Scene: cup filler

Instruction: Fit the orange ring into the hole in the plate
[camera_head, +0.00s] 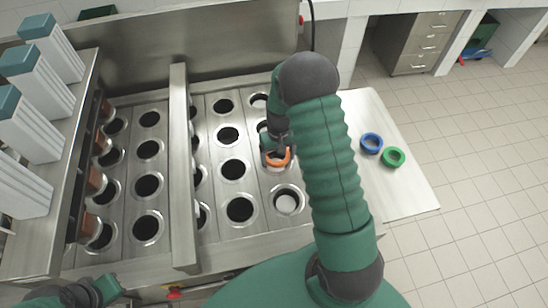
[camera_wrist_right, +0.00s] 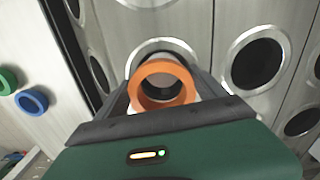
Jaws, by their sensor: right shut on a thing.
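The orange ring (camera_head: 277,158) is between the fingers of my right gripper (camera_head: 276,150), over the right column of the metal plate (camera_head: 215,193). In the right wrist view, the orange ring (camera_wrist_right: 163,86) sits between the two dark fingers of the right gripper (camera_wrist_right: 165,88), which is shut on it. A hole (camera_wrist_right: 160,52) with a shiny rim lies just beyond the ring and is partly covered by it. I cannot tell whether the ring touches the plate. My left gripper (camera_head: 108,290) is at the bottom left, and its fingers do not show clearly.
A blue ring (camera_head: 371,143) and a green ring (camera_head: 393,157) lie on the side table (camera_head: 412,195) at right. A raised metal bar (camera_head: 181,170) divides the plate. Tall white dispensers (camera_head: 38,85) stand at left. My right arm hides part of the plate's right edge.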

